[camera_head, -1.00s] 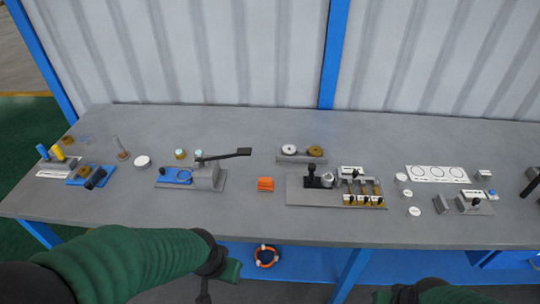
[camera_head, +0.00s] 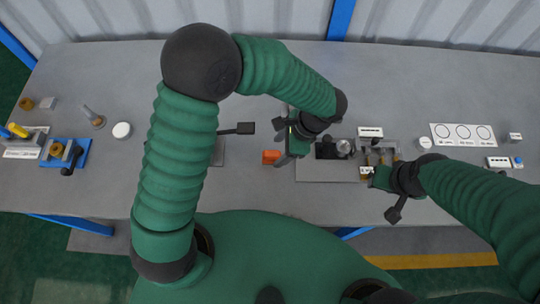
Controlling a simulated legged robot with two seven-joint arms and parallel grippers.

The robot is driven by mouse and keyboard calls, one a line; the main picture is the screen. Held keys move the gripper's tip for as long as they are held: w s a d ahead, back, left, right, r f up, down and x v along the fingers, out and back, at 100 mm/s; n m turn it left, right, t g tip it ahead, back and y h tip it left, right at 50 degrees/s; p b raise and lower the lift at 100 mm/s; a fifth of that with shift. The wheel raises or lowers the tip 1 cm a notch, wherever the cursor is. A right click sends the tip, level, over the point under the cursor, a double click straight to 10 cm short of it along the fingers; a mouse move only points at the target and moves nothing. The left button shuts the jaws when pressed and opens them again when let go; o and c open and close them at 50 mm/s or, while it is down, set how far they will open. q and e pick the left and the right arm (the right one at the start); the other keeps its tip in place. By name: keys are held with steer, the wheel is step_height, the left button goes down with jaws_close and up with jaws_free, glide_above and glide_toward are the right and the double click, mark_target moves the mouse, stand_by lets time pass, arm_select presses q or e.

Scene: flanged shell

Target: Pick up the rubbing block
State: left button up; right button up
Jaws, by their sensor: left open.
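The orange block (camera_head: 270,157), which I take to be the rubbing block, lies on the grey bench left of the middle station. My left gripper (camera_head: 286,159) is just to its right, pointing down and open. It partly overlaps the block's right side in the picture, and I cannot tell whether they touch. My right gripper (camera_head: 382,180) is over the front right part of the middle station, and its jaws are too small to read.
The middle station plate (camera_head: 325,173) carries a black fixture and small metal parts. A black lever (camera_head: 236,129) sticks out behind my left arm. A white round piece (camera_head: 122,130) and a blue fixture (camera_head: 66,153) stand at left. A white card with circles (camera_head: 463,134) lies at right.

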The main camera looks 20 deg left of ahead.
mark_target(275, 153)
arm_select(q)
steer(key=f, duration=0.1)
steer(key=w+a+f, duration=0.1)
steer(key=f, duration=0.1)
steer(key=w+f, duration=0.1)
steer(key=shift+a+f, duration=0.15)
steer(key=shift+f, duration=0.05)
steer(key=f, duration=0.2)
steer(key=s+a+f, duration=0.1)
steer(key=shift+s, duration=0.1)
steer(key=shift+f, duration=0.2)
steer(key=shift+w+a+f, duration=0.15)
steer(key=shift+w+a, duration=0.05)
steer(key=shift+a, duration=0.25)
steer(key=c, duration=0.5)
steer(key=shift+s, duration=0.1)
steer(key=c, duration=0.5)
steer(key=shift+d, duration=0.3)
jaws_close()
arm_select(e)
steer(key=shift+w+d, duration=0.3)
steer(key=shift+w, duration=0.55)
